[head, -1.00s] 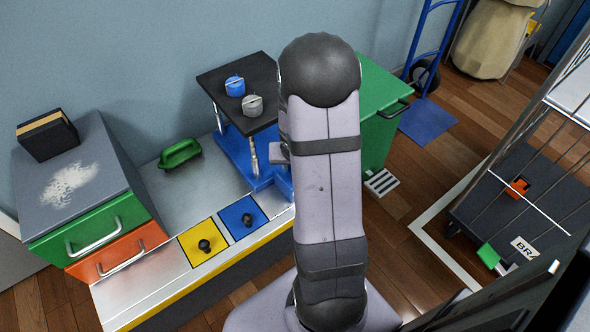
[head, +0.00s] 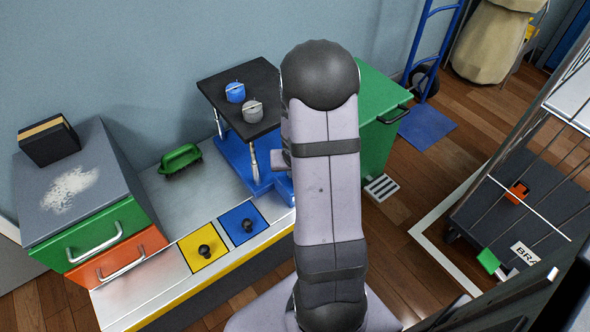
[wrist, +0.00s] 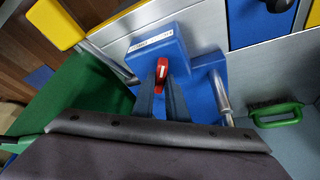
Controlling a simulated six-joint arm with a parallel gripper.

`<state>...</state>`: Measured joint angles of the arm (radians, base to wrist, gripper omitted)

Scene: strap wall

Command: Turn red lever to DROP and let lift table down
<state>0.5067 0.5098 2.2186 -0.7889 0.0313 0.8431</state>
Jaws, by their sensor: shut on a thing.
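The lift table has a raised black top (head: 240,90) on a blue base (head: 240,160) with metal posts, on the bench. Two knobs, one blue (head: 235,92) and one grey (head: 252,110), stand on its top. In the wrist view the red lever (wrist: 161,69) shows small against the blue base block (wrist: 160,45), which bears a white label too small to read. My gripper (wrist: 161,84) is shut on the red lever, its two fingers hiding part of it. In the head view my arm hides the lever and gripper.
A green brush (head: 180,158) lies on the bench left of the lift table. Yellow (head: 202,247) and blue (head: 243,223) panels with black knobs are in front. A drawer unit (head: 105,235) stands left, a green cabinet (head: 378,115) right.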

